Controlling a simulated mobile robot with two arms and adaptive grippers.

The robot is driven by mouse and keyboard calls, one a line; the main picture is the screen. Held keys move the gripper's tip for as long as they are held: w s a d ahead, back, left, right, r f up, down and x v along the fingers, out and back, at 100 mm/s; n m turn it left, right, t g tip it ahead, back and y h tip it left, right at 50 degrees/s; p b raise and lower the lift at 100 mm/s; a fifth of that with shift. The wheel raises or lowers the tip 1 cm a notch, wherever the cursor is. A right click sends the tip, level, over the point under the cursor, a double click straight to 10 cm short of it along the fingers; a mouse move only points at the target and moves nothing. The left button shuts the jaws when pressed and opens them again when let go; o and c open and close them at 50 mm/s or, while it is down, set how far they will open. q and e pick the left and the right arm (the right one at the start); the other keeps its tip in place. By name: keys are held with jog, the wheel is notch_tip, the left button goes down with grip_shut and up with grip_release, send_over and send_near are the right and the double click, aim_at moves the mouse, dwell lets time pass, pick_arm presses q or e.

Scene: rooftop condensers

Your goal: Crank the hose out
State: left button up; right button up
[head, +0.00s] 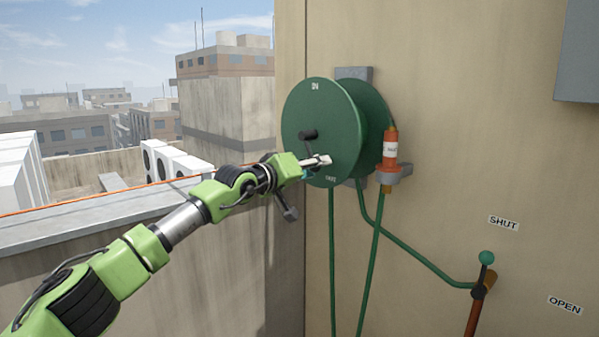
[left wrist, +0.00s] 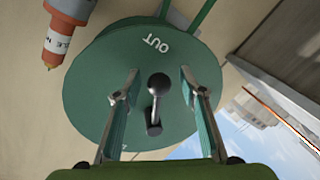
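The green hose reel (head: 345,115) is fixed to the beige wall. Its front disc carries small lettering at the top and bottom. The left wrist view shows the disc (left wrist: 90,100) marked "OUT" and a dark crank with a round knob (left wrist: 158,84). My left gripper (head: 322,160) is in front of the lower disc in the head view. Its fingers are open, one on each side of the crank knob, with gaps visible on both sides. In the head view the gripper partly hides the crank (head: 308,134). My right gripper is not in view.
An orange nozzle (head: 390,145) sits in a grey wall holder right of the reel. Green hose (head: 400,247) leads to a valve lever with a teal knob (head: 486,258), pointing up near the "SHUT" label (head: 503,222). "OPEN" is lower right. A grey box (head: 580,50) is at upper right.

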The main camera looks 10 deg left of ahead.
pick_arm(q)
jog(key=v, duration=1.1)
jog(key=shift+s, duration=0.15)
jog(key=shift+f, duration=0.1)
